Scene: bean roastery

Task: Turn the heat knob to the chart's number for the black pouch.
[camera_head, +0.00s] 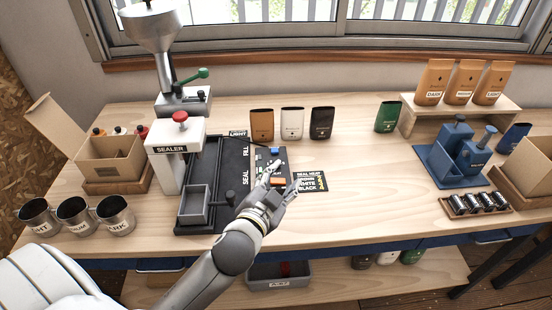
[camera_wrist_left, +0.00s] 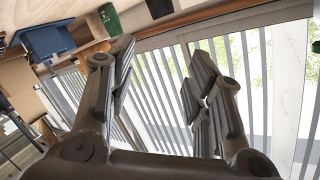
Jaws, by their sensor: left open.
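The black pouch (camera_head: 321,123) stands upright at the right end of a row behind the sealer's dark board. The chart (camera_head: 319,174) is a small dark card headed "SEAL HEAT", lying right of the board; its numbers are partly covered by my gripper or too small to read. A dark control panel (camera_head: 254,168) with small blue, green and orange parts sits on the board's right side. I cannot clearly pick out the heat knob there. My left gripper (camera_head: 284,174) is open and empty over the panel's right edge and the chart. Its spread fingers show in the left wrist view (camera_wrist_left: 160,85).
The sealer (camera_head: 176,152) with a red knob and a grinder (camera_head: 160,55) stand left of the board. Steel cups (camera_head: 116,214) are at the front left. A green pouch (camera_head: 387,116) and blue tampers stand right. Bare table lies right of the chart.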

